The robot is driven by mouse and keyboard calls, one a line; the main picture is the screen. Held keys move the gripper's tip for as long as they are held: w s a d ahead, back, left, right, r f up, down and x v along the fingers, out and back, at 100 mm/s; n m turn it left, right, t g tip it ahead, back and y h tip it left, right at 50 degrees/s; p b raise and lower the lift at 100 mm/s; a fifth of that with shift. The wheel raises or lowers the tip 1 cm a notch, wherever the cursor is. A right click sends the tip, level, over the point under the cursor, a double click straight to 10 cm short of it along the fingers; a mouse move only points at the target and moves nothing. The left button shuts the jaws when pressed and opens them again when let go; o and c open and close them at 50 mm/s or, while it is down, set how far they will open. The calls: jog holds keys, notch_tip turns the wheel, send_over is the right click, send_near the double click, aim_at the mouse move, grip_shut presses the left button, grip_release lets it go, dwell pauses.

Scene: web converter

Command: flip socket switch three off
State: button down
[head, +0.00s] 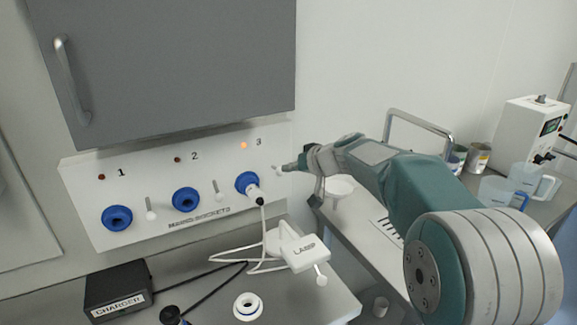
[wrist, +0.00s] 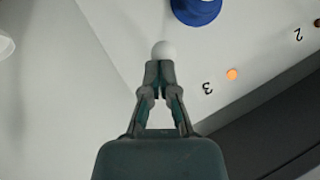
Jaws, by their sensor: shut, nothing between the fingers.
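The white socket panel (head: 85,195) carries three blue sockets numbered 1 to 3. Switch three (head: 276,168), a small lever with a white ball, is at the panel's right end; its ball (wrist: 164,50) shows in the wrist view just beyond my fingertips. Lamp 3 (head: 243,145) glows orange, also in the wrist view (wrist: 232,74). My gripper (head: 289,167) is shut and empty, its tips (wrist: 159,66) right at the ball; I cannot tell whether they touch. The balls of switch one (head: 151,215) and switch two (head: 220,196) hang low, and their lamps are dark red.
A grey cabinet (head: 175,70) hangs above the panel. A black charger (head: 118,290) and a white ring (head: 248,307) lie on the counter below.

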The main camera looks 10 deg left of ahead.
notch_tip(320, 180, down, 2)
jog(key=shift+s+d+f, duration=0.1)
jog(key=shift+s+d, duration=0.05)
dwell(0.4)
jog(key=shift+r, duration=0.8)
